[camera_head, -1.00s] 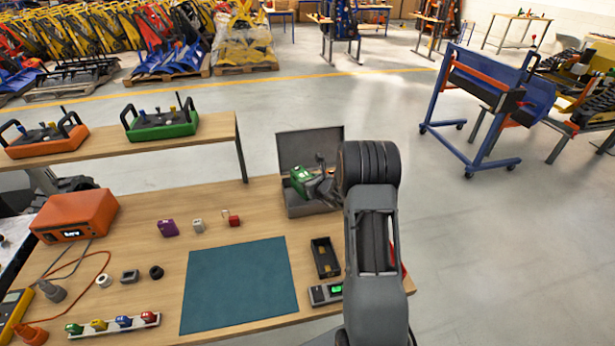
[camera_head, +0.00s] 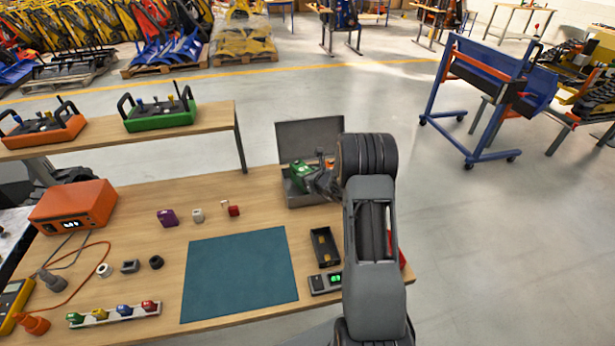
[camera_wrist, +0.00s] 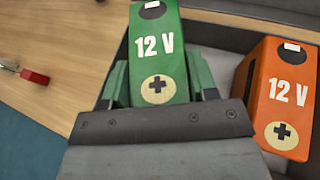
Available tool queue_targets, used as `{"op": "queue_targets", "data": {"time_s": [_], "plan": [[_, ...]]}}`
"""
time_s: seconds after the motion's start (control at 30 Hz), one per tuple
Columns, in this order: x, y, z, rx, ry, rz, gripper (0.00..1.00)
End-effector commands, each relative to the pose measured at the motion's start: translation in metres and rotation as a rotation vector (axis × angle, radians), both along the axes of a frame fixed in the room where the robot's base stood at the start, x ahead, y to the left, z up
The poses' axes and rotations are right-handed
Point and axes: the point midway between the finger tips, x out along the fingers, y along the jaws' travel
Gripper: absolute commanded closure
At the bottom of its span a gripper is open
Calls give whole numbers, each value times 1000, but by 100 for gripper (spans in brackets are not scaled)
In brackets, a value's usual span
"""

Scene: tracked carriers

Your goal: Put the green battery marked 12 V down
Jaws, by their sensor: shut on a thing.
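The green battery marked 12 V (camera_wrist: 157,52) is held upright between the green fingers of my gripper (camera_wrist: 160,85) in the wrist view. In the head view the green battery (camera_head: 301,172) is at the left part of the open grey case (camera_head: 294,200), partly covered by my gripper (camera_head: 318,180). An orange battery marked 12 V (camera_wrist: 284,97) stands in the case just right of the green one, apart from it. The green battery's lower end is hidden, so I cannot tell if it touches the case floor.
The case lid (camera_head: 310,137) stands open behind. A black tray (camera_head: 325,247) and a small meter with a green display (camera_head: 319,284) are in front. The teal mat (camera_head: 238,281) is empty. Small purple (camera_head: 167,217), white and red blocks lie to the left.

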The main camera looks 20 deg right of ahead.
Motion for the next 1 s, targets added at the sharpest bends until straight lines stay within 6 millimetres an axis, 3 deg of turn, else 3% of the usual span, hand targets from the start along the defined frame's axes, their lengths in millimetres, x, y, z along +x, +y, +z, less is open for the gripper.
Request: {"op": "queue_targets", "data": {"time_s": [0.33, 0.37, 0.6, 1.0], "plan": [[2, 0, 0, -1, -9, 0, 100], [0, 0, -4, 0, 0, 0, 45], [0, 0, -4, 0, 0, 0, 22], [0, 0, 6, 1, 1, 0, 21]]}}
